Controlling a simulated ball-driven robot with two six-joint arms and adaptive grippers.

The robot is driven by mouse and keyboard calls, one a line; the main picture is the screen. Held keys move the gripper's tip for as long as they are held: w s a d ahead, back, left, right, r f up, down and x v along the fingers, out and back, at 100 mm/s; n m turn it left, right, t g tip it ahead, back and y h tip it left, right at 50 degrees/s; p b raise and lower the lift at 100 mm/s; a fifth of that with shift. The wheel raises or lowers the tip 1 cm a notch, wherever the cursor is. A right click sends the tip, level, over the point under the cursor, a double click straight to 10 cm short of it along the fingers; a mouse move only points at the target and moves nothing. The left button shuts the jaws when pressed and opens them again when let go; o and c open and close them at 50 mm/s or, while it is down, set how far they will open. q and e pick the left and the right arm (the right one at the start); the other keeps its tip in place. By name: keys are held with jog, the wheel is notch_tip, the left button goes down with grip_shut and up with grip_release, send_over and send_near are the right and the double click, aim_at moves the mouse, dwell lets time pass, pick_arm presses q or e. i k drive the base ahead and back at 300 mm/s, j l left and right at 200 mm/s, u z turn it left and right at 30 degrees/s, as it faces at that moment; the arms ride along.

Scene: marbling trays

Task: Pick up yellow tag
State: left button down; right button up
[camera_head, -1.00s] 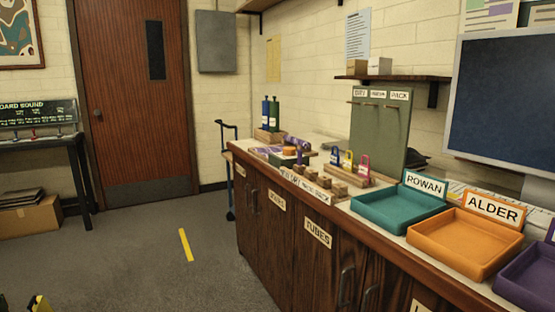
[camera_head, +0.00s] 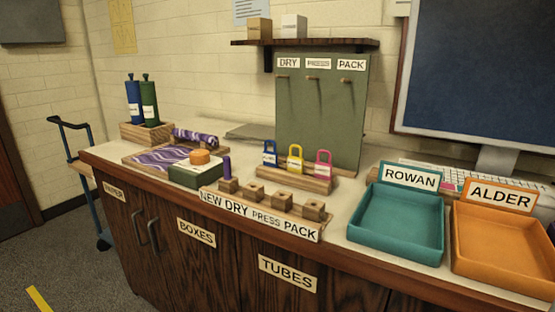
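The yellow tag (camera_head: 295,158) stands upright in a wooden rack (camera_head: 290,180) on the counter, between a blue tag (camera_head: 270,153) on its left and a pink tag (camera_head: 323,164) on its right. Each tag has a loop-shaped top. The rack stands in front of a green pegboard labelled DRY, PRESS and PACK. Neither of my grippers shows in this view.
A teal ROWAN tray (camera_head: 397,222) and an orange ALDER tray (camera_head: 505,250) stand to the right. In front of the rack is a wooden NEW DRY PRESS PACK strip (camera_head: 262,218) with several blocks. Bottles (camera_head: 141,101), a purple roll (camera_head: 195,137) and a patterned sheet stand left.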

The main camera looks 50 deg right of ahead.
aim_at(295, 164)
jog(key=i+z, duration=0.4)
jog(key=i+j+z, duration=0.2)
jog(key=z, duration=0.2)
jog(key=i+j+z, duration=0.25)
jog(key=z, duration=0.15)
jog(key=i+j, duration=0.05)
